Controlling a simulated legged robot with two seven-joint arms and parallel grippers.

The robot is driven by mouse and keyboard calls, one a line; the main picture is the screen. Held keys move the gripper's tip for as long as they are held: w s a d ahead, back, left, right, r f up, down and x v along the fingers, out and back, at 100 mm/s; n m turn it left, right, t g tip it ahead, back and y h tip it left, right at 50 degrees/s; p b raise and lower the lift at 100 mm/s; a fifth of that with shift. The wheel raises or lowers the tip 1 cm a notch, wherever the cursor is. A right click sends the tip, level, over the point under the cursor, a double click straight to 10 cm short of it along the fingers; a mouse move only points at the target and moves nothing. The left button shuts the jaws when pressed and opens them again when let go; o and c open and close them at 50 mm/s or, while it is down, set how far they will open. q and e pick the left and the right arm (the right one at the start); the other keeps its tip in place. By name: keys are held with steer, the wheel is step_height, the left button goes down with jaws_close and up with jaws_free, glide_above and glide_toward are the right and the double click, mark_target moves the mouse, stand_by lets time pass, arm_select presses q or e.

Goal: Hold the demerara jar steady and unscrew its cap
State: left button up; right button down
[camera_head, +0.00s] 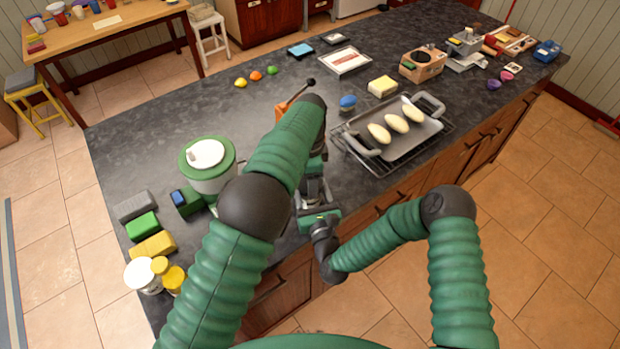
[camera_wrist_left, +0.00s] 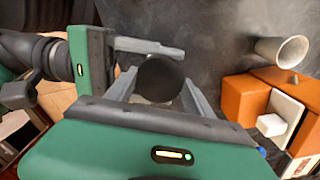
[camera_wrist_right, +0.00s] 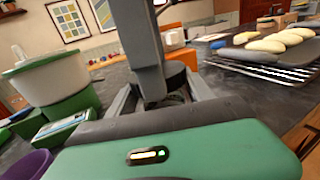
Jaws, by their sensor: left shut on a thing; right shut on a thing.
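The demerara jar shows in the right wrist view as a small clear body (camera_wrist_right: 176,98) under a black cap (camera_wrist_right: 180,75). In the left wrist view the round black cap (camera_wrist_left: 160,78) is seen from above. My left gripper (camera_wrist_left: 161,84) comes down from above and is shut on the cap. My right gripper (camera_wrist_right: 168,90) is shut on the jar body from the side, below the left one. In the head view my left gripper (camera_head: 314,190) and right gripper (camera_head: 320,222) meet near the counter's front edge, and my left arm and grippers hide the jar.
An oven tray (camera_head: 400,135) with pale loaves is to the right. An orange box (camera_wrist_left: 250,98) and a white cup (camera_wrist_left: 280,52) stand near the jar.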

arm_select(q)
steer(key=o, duration=1.6)
steer(key=shift+c, duration=0.2)
arm_select(e)
steer(key=shift+s, duration=0.1)
arm_select(q)
step_height(320, 180, up, 5)
steer(key=shift+f, duration=0.2)
arm_select(e)
steer(key=shift+c, duration=1.5)
jaws_free()
